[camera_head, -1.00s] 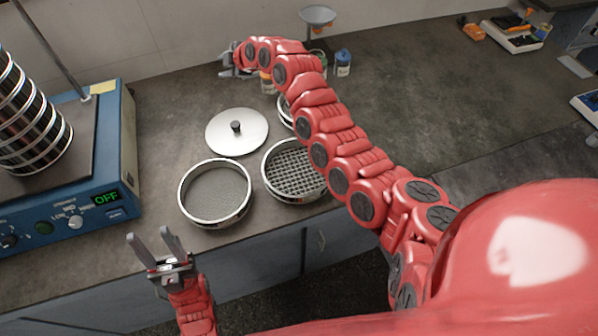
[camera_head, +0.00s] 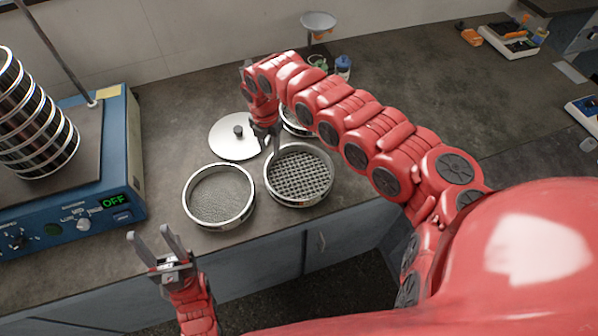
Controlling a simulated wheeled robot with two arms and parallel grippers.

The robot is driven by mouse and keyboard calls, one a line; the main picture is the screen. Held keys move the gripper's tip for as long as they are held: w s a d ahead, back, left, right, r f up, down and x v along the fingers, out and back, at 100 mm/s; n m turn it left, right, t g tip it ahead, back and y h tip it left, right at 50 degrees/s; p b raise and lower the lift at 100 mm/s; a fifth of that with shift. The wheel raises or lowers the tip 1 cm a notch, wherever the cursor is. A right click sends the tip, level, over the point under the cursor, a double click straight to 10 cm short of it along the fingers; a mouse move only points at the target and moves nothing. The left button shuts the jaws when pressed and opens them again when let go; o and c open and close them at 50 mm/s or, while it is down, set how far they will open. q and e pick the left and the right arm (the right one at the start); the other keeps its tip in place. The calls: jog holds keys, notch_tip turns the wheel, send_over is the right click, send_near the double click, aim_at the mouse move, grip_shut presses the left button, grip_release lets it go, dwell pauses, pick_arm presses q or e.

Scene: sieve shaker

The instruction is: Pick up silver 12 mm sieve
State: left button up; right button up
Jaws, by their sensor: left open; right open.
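A silver sieve with a coarse, wide mesh (camera_head: 300,178) lies flat on the dark bench; its size marking cannot be read. A silver sieve with a fine mesh (camera_head: 219,197) lies to its left. A third silver sieve (camera_head: 292,121) sits behind, mostly hidden by my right arm. My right gripper (camera_head: 270,148) points down at the back-left rim of the coarse sieve, open; whether it touches the rim cannot be told. My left gripper (camera_head: 153,240) is open and empty in front of the bench edge.
A round silver lid with a black knob (camera_head: 234,143) lies just left of my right gripper. A blue shaker (camera_head: 122,180) with a sieve stack (camera_head: 40,130) stands at the left. Small bottles (camera_head: 343,66) and a dish on a stand (camera_head: 318,22) are behind my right arm.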

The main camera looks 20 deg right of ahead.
aim_at(270, 158)
jog(key=shift+f, duration=0.8)
jog(key=shift+a+f+p, duration=0.2)
jog(key=shift+f+p, duration=0.25)
jog(key=shift+f, duration=0.1)
jog(key=f, duration=0.1)
jog(key=f+p, duration=0.1)
jog(key=f, duration=0.1)
jog(key=shift+w, duration=0.35)
jog(key=shift+d+f, duration=0.1)
jog(key=shift+f, duration=0.45)
grip_shut()
